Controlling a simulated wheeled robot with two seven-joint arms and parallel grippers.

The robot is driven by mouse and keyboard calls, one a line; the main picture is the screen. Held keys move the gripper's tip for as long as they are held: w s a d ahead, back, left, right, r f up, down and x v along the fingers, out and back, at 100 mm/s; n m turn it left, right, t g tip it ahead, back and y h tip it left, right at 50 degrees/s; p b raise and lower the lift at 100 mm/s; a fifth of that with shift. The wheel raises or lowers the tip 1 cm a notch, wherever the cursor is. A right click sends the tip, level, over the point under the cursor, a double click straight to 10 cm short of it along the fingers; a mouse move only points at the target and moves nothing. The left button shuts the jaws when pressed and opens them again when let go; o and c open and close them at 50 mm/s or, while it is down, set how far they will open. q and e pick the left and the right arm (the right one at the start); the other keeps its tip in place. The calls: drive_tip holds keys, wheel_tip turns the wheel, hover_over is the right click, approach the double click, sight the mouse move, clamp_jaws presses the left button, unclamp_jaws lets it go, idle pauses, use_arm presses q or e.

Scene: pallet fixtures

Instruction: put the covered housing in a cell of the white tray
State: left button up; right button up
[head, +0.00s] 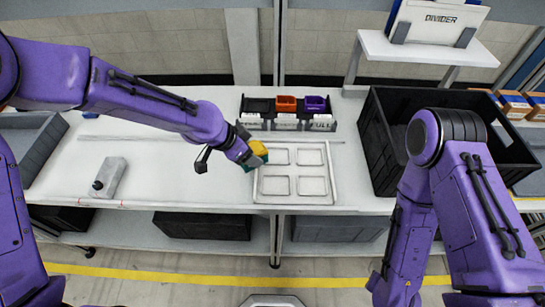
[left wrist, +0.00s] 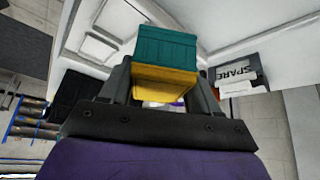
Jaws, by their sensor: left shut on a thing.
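My left gripper (head: 251,156) is shut on the covered housing, a small block with a yellow part (head: 258,148) and a teal part. In the left wrist view the teal part (left wrist: 166,47) points away from me and the yellow part (left wrist: 165,82) sits between the fingers. The white tray (head: 295,200) lies flat on the bench and has several shallow square cells, all seen empty. The housing is held at the tray's left edge; its height above the tray is hard to tell. My right arm is at the right, its gripper out of view.
A row of labelled bins (head: 287,123) stands behind the tray, with orange and purple items in it. A large black crate (head: 385,165) stands right of the tray. A grey block (head: 109,177) with a dark knob lies at the left. The bench between block and tray is clear.

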use_arm(q)
drive_tip(key=s+d+m+g+h+p, duration=0.1)
drive_tip(key=s+d+m+g, duration=0.2)
drive_tip(key=d+m, duration=0.4)
drive_tip(key=f+b, duration=0.4)
drive_tip(key=shift+s+a+f, duration=0.15)
drive_tip(key=shift+s, duration=0.05)
drive_tip(key=shift+f+b, duration=0.6)
drive_tip(key=shift+f, duration=0.1)
drive_tip(key=shift+r+p, duration=0.1)
drive_tip(key=shift+p, duration=0.25)
drive_tip(key=shift+f+b, duration=0.45)
drive_tip(key=shift+f, duration=0.3)
idle(0.7)
drive_tip(key=o, duration=1.2)
